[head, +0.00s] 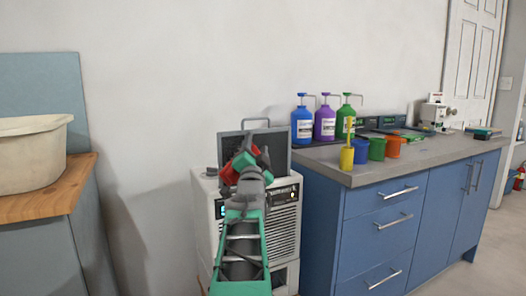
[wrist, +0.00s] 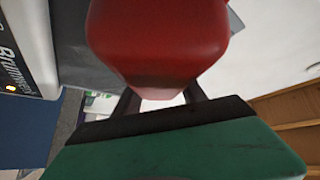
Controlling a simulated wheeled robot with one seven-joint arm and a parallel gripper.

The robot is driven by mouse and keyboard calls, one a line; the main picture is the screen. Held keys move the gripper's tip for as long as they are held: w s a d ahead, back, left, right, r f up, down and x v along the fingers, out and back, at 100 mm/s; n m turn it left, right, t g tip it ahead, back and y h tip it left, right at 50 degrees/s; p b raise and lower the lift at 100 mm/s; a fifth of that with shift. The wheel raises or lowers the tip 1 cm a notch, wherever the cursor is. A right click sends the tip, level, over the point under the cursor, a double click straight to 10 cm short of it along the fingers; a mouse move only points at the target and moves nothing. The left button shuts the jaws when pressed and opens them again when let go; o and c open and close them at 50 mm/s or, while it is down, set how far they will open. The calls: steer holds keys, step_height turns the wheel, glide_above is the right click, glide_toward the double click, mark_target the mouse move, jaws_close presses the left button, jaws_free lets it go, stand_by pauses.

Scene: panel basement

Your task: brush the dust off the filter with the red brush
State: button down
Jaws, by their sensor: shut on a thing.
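The red brush (wrist: 158,40) fills the upper middle of the wrist view as a large rounded red block. My gripper (wrist: 160,98) is shut on it, with a dark finger on each side. In the head view, part of the red brush (head: 228,174) shows beside my green and grey gripper (head: 248,160). The filter seems to be the dark framed panel with a top handle (head: 279,146), upright at the top of a white machine (head: 286,225). My gripper overlaps the panel in the head view; I cannot tell whether the brush touches it. Bristles and dust cannot be made out.
A blue cabinet with a grey counter (head: 440,158) stands right of the machine. It bears blue, purple and green pump bottles (head: 325,123), coloured cups (head: 376,149) and a yellow-handled tool (head: 348,133). A cream basin (head: 30,155) sits on a wooden top at left.

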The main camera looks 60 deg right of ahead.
steer(key=shift+w+a+f+b, duration=0.1)
steer(key=shift+w+a+b, duration=0.4)
steer(key=shift+a, duration=0.5)
steer(key=shift+w+r+p, duration=0.1)
steer(key=shift+r+p, duration=0.4)
steer(key=shift+r, duration=0.5)
steer(key=shift+s+d+f, duration=0.1)
steer(key=shift+s+d, duration=0.9)
steer(key=shift+d, duration=0.65)
steer(key=shift+s+d+r, duration=0.1)
steer(key=shift+s+d, duration=0.9)
steer(key=shift+d, duration=0.65)
steer(key=shift+s+d+f, duration=0.1)
steer(key=shift+s+d, duration=0.9)
steer(key=shift+d, duration=0.65)
steer(key=d, duration=0.1)
steer(key=s+d, duration=0.1)
steer(key=d+p, duration=0.1)
steer(key=shift+s+d, duration=0.2)
steer(key=shift+s, duration=0.2)
steer(key=s+a, duration=0.1)
steer(key=s+a+b, duration=0.1)
steer(key=s, duration=0.1)
steer(key=s+a, duration=0.1)
steer(key=s, duration=0.1)
steer(key=shift+b, duration=0.35)
